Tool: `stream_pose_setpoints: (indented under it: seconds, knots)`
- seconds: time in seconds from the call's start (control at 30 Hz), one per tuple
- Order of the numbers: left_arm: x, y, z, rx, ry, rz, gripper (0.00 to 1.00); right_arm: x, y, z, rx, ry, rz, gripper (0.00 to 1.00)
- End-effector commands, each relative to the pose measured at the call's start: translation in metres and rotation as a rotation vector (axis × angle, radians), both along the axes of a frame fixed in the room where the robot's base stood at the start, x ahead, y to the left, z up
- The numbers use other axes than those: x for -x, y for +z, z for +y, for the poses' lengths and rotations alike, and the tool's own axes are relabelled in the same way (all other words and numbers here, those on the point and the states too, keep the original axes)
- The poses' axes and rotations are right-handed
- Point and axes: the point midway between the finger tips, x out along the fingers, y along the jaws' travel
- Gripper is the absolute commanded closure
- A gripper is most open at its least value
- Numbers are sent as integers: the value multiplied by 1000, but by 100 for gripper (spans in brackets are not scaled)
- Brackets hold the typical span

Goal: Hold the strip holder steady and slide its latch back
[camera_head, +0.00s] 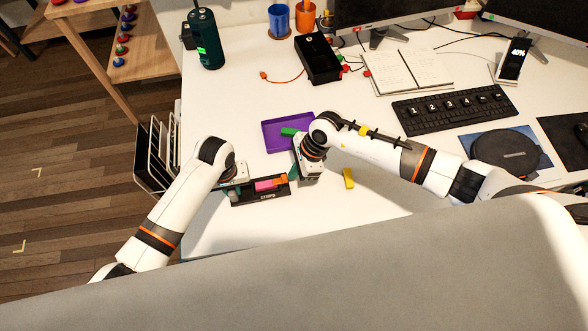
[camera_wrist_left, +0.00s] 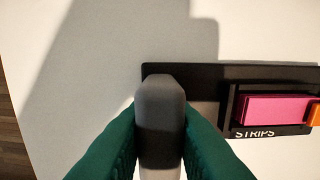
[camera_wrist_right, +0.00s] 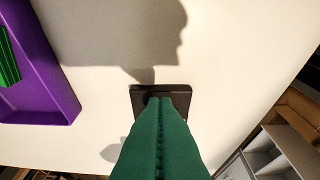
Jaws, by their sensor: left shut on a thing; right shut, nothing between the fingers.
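The black strip holder (camera_head: 262,198), marked STRIPS, lies on the white table between my grippers. In the left wrist view its dark base (camera_wrist_left: 210,72) carries a long pink piece (camera_wrist_left: 275,109). An orange piece (camera_wrist_left: 314,114), likely the latch, is at the pink piece's right end. My left gripper (camera_head: 238,184) is shut on an upright grey grip (camera_wrist_left: 160,105) at the holder's left end. My right gripper (camera_head: 293,174) is shut and empty beside the orange piece. In the right wrist view its green fingers cover much of the holder's dark end (camera_wrist_right: 145,91); contact there cannot be told.
A purple tray (camera_head: 270,136) with a green piece (camera_head: 290,131) is behind the holder. A yellow block (camera_head: 348,178) lies right of my right gripper. A keyboard (camera_head: 450,108) and a black box (camera_head: 318,58) stand farther back. The table's left edge is close to my left arm.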

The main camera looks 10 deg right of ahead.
Motion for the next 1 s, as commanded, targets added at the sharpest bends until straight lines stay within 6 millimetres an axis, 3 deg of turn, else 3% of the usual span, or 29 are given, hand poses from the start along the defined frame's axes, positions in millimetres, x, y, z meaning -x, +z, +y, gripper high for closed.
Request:
stream_pose_setpoints:
  seconds: [0.17,0.4,0.7,1.0]
  knots:
    - [0,0,0,0,0,-1,100,-1,-1,-35,8,-4,0,100]
    - [0,0,0,0,1,-1,100,-1,51,-56,6,-1,-5,100]
    - [-1,0,1,-1,1,-1,100,-1,89,-70,4,-2,-1,100]
    - [-1,0,1,-1,1,-1,100,-1,93,-72,4,-2,0,100]
